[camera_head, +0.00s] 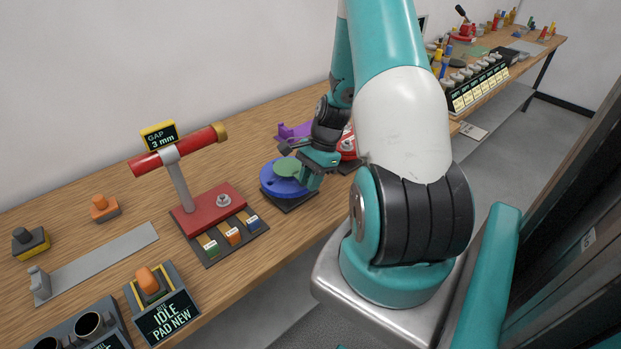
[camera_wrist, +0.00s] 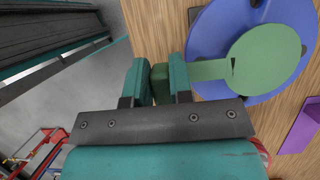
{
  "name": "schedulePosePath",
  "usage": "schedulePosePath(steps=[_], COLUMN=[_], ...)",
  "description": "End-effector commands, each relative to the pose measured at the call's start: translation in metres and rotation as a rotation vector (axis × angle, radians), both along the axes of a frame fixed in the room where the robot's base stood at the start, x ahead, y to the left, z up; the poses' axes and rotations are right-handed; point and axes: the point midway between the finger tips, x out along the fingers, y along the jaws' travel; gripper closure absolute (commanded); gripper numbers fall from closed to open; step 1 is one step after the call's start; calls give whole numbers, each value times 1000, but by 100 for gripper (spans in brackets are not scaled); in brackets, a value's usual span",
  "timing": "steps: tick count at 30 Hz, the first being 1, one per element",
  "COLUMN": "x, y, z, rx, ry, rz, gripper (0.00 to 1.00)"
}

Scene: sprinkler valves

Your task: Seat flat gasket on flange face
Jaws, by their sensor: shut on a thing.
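The flat green gasket (camera_head: 288,167) is a round disc with a tab, and it shows large in the wrist view (camera_wrist: 265,60). It lies over the blue round flange (camera_head: 276,186), whose face also shows in the wrist view (camera_wrist: 208,35). The gasket sits within the flange's outline, off towards the lower right in the wrist view. I cannot tell whether it touches the face or hovers just above. My gripper (camera_wrist: 160,82) is shut on the green block at the end of the gasket's tab, beside the flange. In the head view my gripper (camera_head: 311,175) is at the flange's right side.
A red stand with a "GAP 3 mm" sign (camera_head: 159,135) stands left of the flange. A purple part (camera_head: 292,131) is behind it, and a red fixture (camera_head: 348,147) is to its right, partly hidden by my arm. An "IDLE PAD NEW" panel (camera_head: 167,319) is at the front left.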

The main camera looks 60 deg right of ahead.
Motion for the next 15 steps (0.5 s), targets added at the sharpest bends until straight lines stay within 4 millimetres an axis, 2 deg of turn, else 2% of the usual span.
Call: schedulePosePath(steps=[15], x=[0], y=[0], z=[-4], rx=[0], ry=[0], rz=[0], gripper=[100])
